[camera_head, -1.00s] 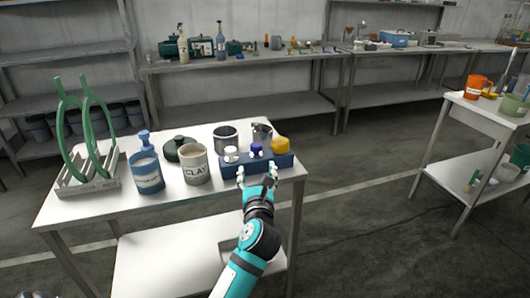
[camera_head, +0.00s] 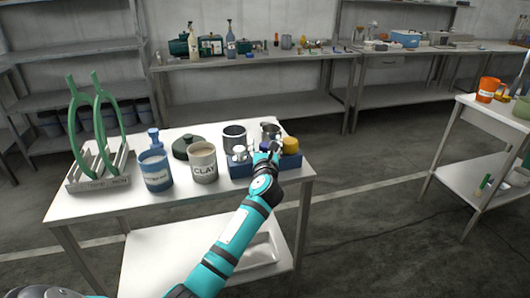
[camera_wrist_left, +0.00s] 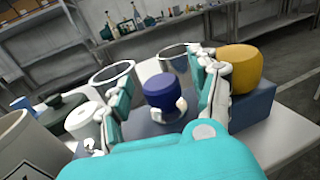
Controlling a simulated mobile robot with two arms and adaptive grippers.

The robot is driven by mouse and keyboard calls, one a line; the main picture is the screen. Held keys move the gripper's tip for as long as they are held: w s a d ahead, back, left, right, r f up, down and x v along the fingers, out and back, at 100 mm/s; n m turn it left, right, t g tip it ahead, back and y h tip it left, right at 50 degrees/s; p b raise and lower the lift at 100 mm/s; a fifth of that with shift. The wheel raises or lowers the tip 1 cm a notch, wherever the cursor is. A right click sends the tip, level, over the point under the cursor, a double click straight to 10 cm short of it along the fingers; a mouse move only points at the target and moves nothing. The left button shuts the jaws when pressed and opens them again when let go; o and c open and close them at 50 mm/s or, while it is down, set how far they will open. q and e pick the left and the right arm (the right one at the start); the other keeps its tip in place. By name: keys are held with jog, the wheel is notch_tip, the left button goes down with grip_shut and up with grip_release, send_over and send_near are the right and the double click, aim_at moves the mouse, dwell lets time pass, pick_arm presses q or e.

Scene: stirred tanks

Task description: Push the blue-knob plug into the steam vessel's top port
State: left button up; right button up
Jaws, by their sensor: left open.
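The blue-knob plug (camera_wrist_left: 163,91) stands upright in the blue rack block (camera_head: 238,170), between a white-topped piece (camera_wrist_left: 84,118) and a yellow knob (camera_wrist_left: 240,68). My left gripper (camera_head: 267,149) is over the block. In the left wrist view its two fingers are apart, one on each side of the blue knob, and not visibly closed on it. In the head view the gripper partly hides the knob. A squat dark green vessel (camera_head: 186,147) stands behind the CLAY mug; I cannot tell whether it is the steam vessel. My right gripper is not in view.
The CLAY mug (camera_head: 203,163), a labelled blue container (camera_head: 155,172) and a green-ringed rack (camera_head: 98,180) stand left on the white table (camera_head: 120,200). Two metal cups, one here (camera_head: 234,137), stand behind the block. The table's front edge is close to the block.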

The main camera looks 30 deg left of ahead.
pick_arm(q)
jog(key=shift+r, duration=0.1)
jog(key=shift+c, duration=0.4)
grip_shut()
jog(key=shift+w+f, duration=0.15)
jog(key=shift+f, duration=0.05)
